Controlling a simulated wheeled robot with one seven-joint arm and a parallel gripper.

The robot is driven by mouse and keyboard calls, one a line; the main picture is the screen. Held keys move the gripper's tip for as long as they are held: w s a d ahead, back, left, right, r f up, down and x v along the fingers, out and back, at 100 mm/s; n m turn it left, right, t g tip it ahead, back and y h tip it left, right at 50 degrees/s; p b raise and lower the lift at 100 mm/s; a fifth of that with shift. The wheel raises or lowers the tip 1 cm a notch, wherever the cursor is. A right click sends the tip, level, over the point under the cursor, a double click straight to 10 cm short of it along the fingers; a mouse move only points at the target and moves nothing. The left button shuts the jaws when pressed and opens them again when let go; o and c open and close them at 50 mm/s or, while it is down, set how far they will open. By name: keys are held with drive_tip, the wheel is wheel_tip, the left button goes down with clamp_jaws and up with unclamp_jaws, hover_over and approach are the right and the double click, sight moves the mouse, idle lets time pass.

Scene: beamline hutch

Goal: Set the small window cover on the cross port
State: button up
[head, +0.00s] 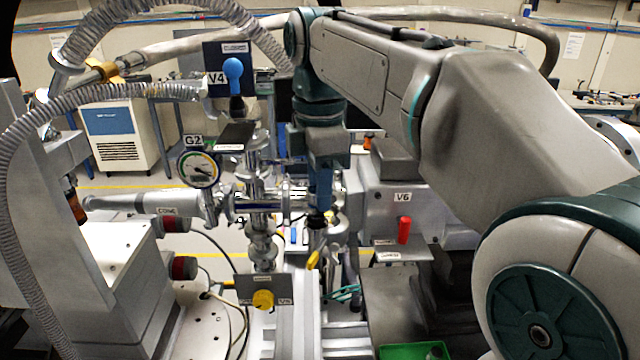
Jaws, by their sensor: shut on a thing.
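My gripper (319,208) points straight down in the middle of the head view, with its blue fingers shut. A small dark piece at the fingertips, which I take for the small window cover (317,222), is in its grip; its shape is mostly hidden. The steel vacuum cross (256,200) stands just left of the gripper, with a flanged arm (295,196) reaching right toward the fingers. The gripper overlaps the end of this arm in the picture. I cannot tell whether the cover touches the port.
A round gauge marked G2 (200,168) and a blue-knobbed valve V4 (232,72) stand left of the gripper. A grey box V6 with a red handle (404,230) is close on the right. A yellow knob (263,299) sits below. A ribbed hose (95,97) arches at left.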

drive_tip(key=shift+f+b, duration=0.4)
drive_tip(key=shift+f, duration=0.15)
idle(0.4)
drive_tip(key=o, duration=1)
drive_tip(key=shift+o, duration=0.2)
